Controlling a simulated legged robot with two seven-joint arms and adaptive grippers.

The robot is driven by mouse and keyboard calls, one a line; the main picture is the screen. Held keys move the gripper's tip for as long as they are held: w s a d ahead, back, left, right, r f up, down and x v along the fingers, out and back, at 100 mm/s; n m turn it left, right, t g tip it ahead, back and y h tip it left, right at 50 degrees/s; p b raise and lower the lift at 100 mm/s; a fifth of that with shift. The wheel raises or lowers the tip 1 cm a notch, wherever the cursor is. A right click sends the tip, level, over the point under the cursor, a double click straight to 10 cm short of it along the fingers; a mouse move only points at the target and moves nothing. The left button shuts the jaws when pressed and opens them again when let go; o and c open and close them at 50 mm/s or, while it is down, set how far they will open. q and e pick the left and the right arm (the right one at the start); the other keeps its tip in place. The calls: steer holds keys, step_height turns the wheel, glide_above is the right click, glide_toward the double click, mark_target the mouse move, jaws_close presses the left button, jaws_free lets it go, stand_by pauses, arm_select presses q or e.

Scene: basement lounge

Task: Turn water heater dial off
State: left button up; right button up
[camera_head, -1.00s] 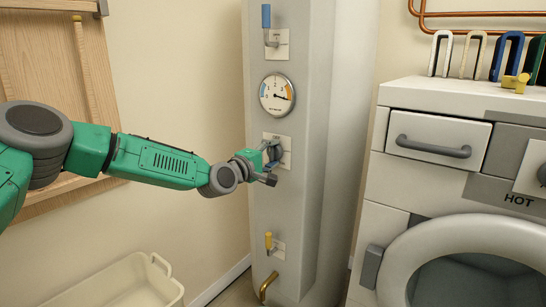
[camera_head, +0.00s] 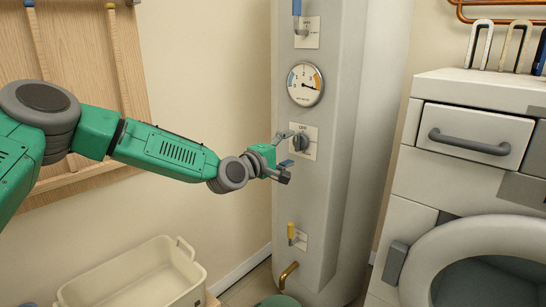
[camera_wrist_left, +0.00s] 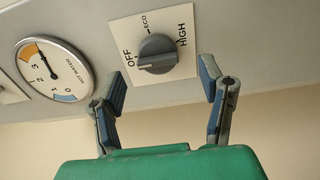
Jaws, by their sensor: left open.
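The water heater (camera_head: 345,190) is a tall grey column in the head view. Its dark grey dial (camera_head: 300,141) sits on a pale plate below the gauge. In the wrist view the dial (camera_wrist_left: 157,53) is close, with OFF to its left, ECO above and HIGH to its right. A pale mark on the knob seems to lie on the OFF side. My left gripper (camera_head: 284,150) is open in front of the dial. In the wrist view its fingers (camera_wrist_left: 163,84) are spread wide, empty and apart from the knob. My right gripper is not in view.
A round gauge (camera_head: 305,84) and a blue-handled valve (camera_head: 297,12) are above the dial. A yellow-handled valve (camera_head: 291,233) and brass spout (camera_head: 288,274) are below. A washing machine (camera_head: 450,170) stands right, a cream basin (camera_head: 140,275) lower left.

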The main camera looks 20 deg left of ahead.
arm_select(q)
steer(key=v, duration=0.7)
steer(key=shift+s+a, duration=0.25)
steer(key=shift+a, duration=0.05)
